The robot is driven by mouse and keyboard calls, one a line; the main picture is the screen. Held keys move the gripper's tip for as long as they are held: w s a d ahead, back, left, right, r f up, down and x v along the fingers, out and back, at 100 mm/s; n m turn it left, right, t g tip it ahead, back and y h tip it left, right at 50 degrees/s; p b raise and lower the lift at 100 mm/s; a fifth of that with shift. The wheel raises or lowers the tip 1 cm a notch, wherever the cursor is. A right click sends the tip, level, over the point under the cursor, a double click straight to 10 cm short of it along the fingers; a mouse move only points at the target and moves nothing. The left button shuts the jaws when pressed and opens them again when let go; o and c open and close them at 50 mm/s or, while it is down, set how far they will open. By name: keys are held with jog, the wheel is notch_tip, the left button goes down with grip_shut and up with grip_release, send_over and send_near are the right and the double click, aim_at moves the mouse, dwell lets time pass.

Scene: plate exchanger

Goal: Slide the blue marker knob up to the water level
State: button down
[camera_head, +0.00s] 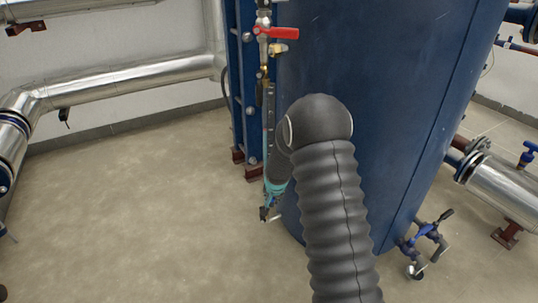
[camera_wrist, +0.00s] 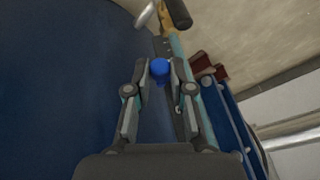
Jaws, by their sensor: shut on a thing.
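The blue marker knob (camera_wrist: 160,68) is between the fingertips of my gripper (camera_wrist: 158,72) in the wrist view. My gripper is shut on it. The sight gauge (camera_head: 269,115) is a narrow upright strip beside the big blue tank in the head view, and a part of it shows near the knob in the wrist view (camera_wrist: 163,46). My dark arm hides much of the gauge's lower part in the head view, and the knob is not seen there. I cannot make out the water level in either view.
The blue tank (camera_head: 390,90) stands right behind the gauge. A valve with a red lever (camera_head: 278,33) sits above the gauge. Silver pipes (camera_head: 130,82) run along the left wall. The floor (camera_head: 130,210) at left is clear.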

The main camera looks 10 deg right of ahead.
jog(key=shift+r+p, duration=0.7)
jog(key=shift+r, duration=0.8)
jog(key=shift+r+p, duration=1.5)
jog(key=shift+r, duration=1.6)
jog(key=shift+r+p, duration=1.5)
jog(key=shift+r, duration=1.55)
